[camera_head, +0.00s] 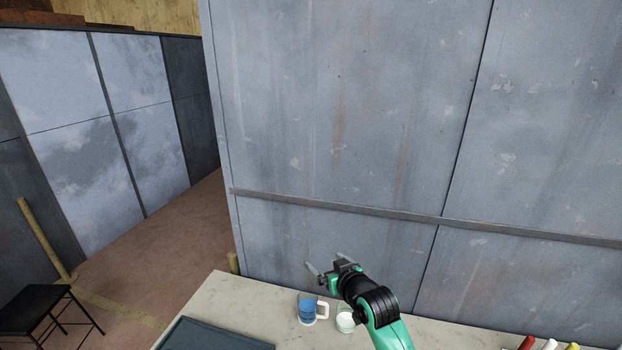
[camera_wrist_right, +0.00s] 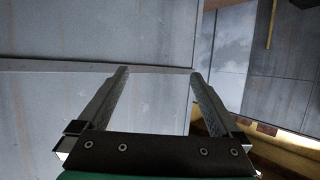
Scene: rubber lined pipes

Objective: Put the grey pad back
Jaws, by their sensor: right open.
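No grey pad can be made out for certain. A flat dark blue-grey slab or mat (camera_head: 215,335) lies at the front left of the pale worktop, cut off by the lower edge of the head view. My right gripper (camera_head: 325,262) is open and empty, above the back of the worktop near the grey wall panels. In the right wrist view its two fingers (camera_wrist_right: 158,73) stand wide apart with only wall behind them. My left gripper is not in view.
A blue and white mug (camera_head: 307,311) stands on the worktop (camera_head: 250,297), beside a pale green-white cup (camera_head: 345,321) partly behind my right arm. Red, white and yellowish item tips (camera_head: 550,345) show at the bottom right. Grey panels (camera_head: 350,120) rise behind. A dark stool (camera_head: 32,306) stands left.

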